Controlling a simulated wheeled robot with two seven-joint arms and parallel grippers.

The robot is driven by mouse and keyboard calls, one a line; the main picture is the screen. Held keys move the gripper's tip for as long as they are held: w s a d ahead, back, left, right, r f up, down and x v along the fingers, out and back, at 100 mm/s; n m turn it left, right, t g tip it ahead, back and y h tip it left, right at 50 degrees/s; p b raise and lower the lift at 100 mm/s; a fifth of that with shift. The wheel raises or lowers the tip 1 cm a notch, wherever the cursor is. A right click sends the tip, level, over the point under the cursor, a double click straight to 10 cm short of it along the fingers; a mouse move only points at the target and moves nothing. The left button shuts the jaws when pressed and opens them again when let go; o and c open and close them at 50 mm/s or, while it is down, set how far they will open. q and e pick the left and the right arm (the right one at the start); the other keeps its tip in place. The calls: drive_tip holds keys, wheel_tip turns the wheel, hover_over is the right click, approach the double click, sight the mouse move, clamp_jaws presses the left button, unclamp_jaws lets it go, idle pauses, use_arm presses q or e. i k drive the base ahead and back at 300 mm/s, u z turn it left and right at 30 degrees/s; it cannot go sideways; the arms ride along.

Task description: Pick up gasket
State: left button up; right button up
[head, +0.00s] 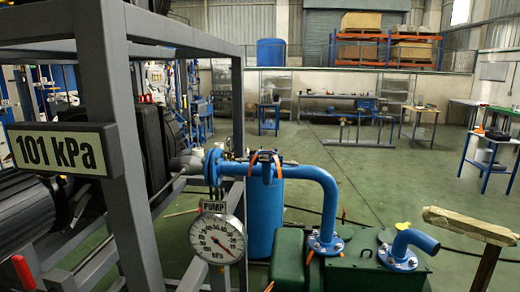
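I cannot make out a gasket for certain in the head view. A blue pipe (303,173) runs from a flange on the left and bends down to a bolted flange (325,244) on a green tank (350,274). Thin orange pieces (255,160) show at the pipe's upper left joint; what they are is unclear. A short blue elbow (416,239) rises from another flange (397,258), with a small yellow piece (403,226) at its top. Neither of my grippers is in view.
A grey metal frame (122,110) with a "101 kPa" sign (62,150) fills the left. A pump gauge (217,238) hangs below the pipe. A wooden board (470,225) on a post stands at the right. Open green floor and workbenches lie behind.

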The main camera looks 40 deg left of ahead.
sight(264, 158)
drive_tip(key=u, duration=0.85)
drive_tip(key=i, duration=0.9)
drive_tip(key=u, duration=0.95)
